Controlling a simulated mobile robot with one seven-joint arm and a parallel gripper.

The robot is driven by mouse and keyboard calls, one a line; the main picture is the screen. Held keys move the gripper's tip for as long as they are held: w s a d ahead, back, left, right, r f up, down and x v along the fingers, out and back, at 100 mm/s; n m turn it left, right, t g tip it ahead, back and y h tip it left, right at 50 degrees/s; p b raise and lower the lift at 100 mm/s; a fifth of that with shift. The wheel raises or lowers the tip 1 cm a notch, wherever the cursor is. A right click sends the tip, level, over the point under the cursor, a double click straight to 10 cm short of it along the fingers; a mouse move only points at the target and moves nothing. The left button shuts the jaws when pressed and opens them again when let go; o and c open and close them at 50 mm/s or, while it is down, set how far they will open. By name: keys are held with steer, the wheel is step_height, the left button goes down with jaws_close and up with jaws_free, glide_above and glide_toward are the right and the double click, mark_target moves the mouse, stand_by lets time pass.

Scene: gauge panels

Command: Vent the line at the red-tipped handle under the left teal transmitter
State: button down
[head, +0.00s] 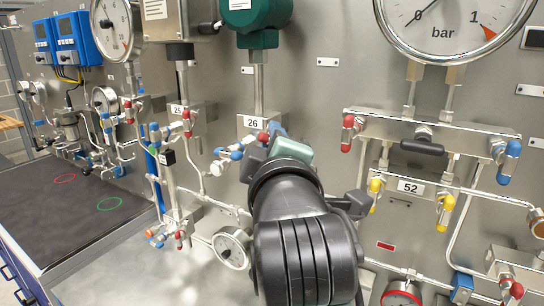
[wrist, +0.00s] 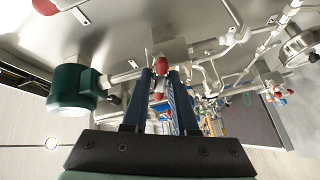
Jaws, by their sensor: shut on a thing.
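The teal transmitter (head: 257,14) is at the top of the head view, on a stem above the valve block marked 26 (head: 252,122). It also shows in the wrist view (wrist: 74,88), at left. Below it is a red-tipped handle (head: 263,138). In the wrist view its red tip (wrist: 160,64) shows between my two blue fingers. My gripper (wrist: 160,73) is shut on this handle. In the head view my dark wrist hides most of the fingers and part of the valve block.
A blue-tipped handle (head: 236,155) is close to the left of my gripper. A small gauge (head: 231,249) and pipes lie below. To the right are valve block 52 (head: 410,187) and a large bar gauge (head: 452,22). A dark bench mat (head: 70,205) is at left.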

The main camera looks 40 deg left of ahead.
steer(key=n+b, duration=0.2)
steer(key=n, duration=0.2)
steer(key=shift+f+b, duration=0.2)
steer(key=shift+b, duration=0.2)
steer(key=shift+n, duration=0.3)
steer(key=c, duration=0.9)
jaws_free()
steer(key=b+v, duration=0.3)
steer(key=v, duration=1)
steer(key=shift+r, duration=0.1)
